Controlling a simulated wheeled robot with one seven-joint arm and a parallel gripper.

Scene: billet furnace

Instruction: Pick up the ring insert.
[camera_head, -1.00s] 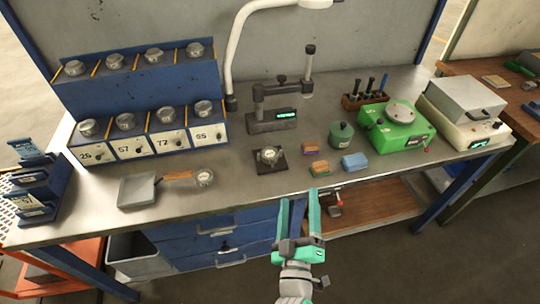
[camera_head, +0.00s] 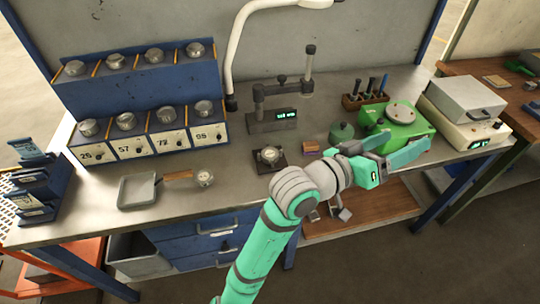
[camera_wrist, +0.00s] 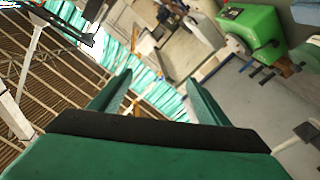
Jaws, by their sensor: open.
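No piece is marked as the ring insert, and I cannot tell for sure which one it is. A round metal piece with a pale ring-like top (camera_head: 269,155) sits on a small dark plate at the middle of the bench. Another small round metal piece (camera_head: 204,178) lies to its left. Several round metal pieces sit on the blue stepped rack (camera_head: 150,87). My gripper (camera_head: 408,142) is open, with its fingers pointing right in front of the green machine, well right of these pieces. In the wrist view, nothing is between its fingers (camera_wrist: 157,85).
The green machine (camera_head: 401,113) also shows in the wrist view (camera_wrist: 250,24). A dark green pot (camera_head: 341,130), a gauge stand with a display (camera_head: 272,121) and a grey scoop (camera_head: 137,191) stand on the bench. A white lamp arm (camera_head: 233,50) rises behind.

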